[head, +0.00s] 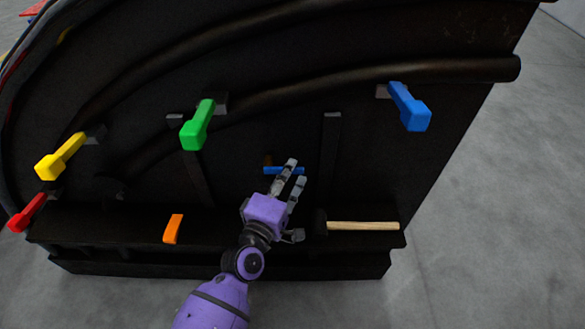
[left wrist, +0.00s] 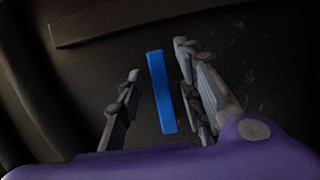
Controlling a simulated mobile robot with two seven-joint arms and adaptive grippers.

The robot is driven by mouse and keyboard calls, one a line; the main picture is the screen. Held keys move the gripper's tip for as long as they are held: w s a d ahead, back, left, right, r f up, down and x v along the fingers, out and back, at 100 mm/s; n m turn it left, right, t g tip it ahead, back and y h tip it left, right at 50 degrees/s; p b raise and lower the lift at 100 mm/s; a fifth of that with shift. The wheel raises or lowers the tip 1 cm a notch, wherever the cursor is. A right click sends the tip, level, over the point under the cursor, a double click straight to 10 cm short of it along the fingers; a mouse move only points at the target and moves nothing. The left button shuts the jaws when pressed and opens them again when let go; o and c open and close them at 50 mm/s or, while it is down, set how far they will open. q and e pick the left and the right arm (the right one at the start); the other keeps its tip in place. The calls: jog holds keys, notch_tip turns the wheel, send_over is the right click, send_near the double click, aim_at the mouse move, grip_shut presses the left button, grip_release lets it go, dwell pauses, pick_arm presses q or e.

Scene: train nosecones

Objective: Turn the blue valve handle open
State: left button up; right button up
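A small blue bar (head: 270,170) lies crosswise on the dark panel, just beyond my left gripper (head: 294,177). In the left wrist view the blue bar (left wrist: 161,92) stands between the spread fingers of my left gripper (left wrist: 158,60), with gaps on both sides. That gripper is open and holds nothing. I cannot tell how far the bar is from the fingers in depth. A larger blue lever handle (head: 409,107) sticks out at the panel's upper right, well away from the gripper. My right gripper is not in view.
Green (head: 198,125), yellow (head: 60,157) and red (head: 27,212) levers stick out to the left. An orange piece (head: 173,229) and a wooden-handled hammer (head: 362,226) are on the dark ledge (head: 110,222). A thick pipe (head: 400,78) crosses above. Grey floor (head: 480,240) is clear at right.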

pick_arm(q)
jog(key=shift+x, duration=0.95)
jog(key=shift+c, duration=0.6)
grip_shut()
